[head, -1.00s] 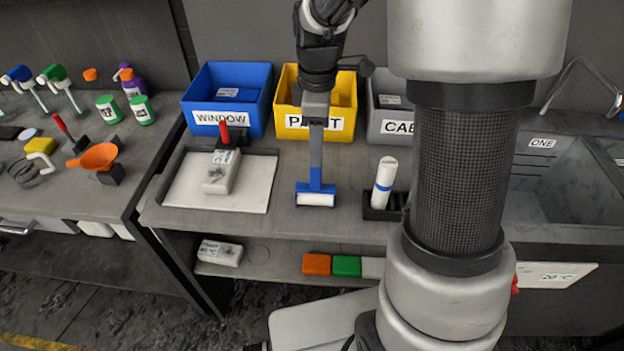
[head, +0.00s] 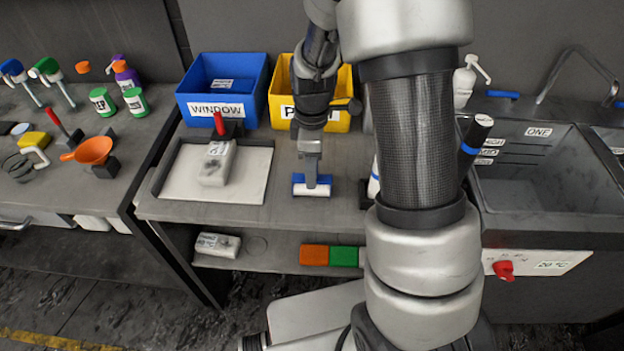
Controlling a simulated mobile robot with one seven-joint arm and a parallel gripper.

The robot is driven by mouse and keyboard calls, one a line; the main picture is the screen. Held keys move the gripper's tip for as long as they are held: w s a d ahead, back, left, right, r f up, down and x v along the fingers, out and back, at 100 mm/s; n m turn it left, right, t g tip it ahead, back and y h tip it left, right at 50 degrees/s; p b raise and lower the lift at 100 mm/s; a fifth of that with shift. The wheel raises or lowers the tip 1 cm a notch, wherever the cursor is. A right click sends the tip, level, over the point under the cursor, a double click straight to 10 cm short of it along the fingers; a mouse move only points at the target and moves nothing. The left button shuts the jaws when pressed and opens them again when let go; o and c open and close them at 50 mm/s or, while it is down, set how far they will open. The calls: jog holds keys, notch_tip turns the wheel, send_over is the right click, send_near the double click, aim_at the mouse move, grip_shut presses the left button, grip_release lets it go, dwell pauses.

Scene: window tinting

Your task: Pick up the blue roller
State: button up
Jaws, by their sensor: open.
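The blue roller (head: 298,184) lies on the workbench in the head view, in front of the yellow bin. Its blue frame shows on both sides of my gripper, and its white sleeve (head: 303,192) faces the front. My gripper (head: 312,183) points down over the roller's middle, with its jaws open. The gripper hides the middle of the blue frame and any handle. I cannot tell whether the fingers touch the roller.
A white board (head: 240,188) with a red-handled tool (head: 217,155) lies left of the roller. The blue WINDOW bin (head: 210,110) and yellow bin (head: 345,120) stand behind. A sink (head: 530,180) is at right. My arm hides the bench's right part.

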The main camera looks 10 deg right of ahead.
jog(key=shift+c, duration=0.2)
grip_shut()
jog(key=shift+r, duration=0.1)
notch_tip(320, 180, up, 10)
jog(key=shift+f, duration=0.1)
jog(key=c, duration=0.7)
grip_release()
jog(key=shift+c, duration=1.4)
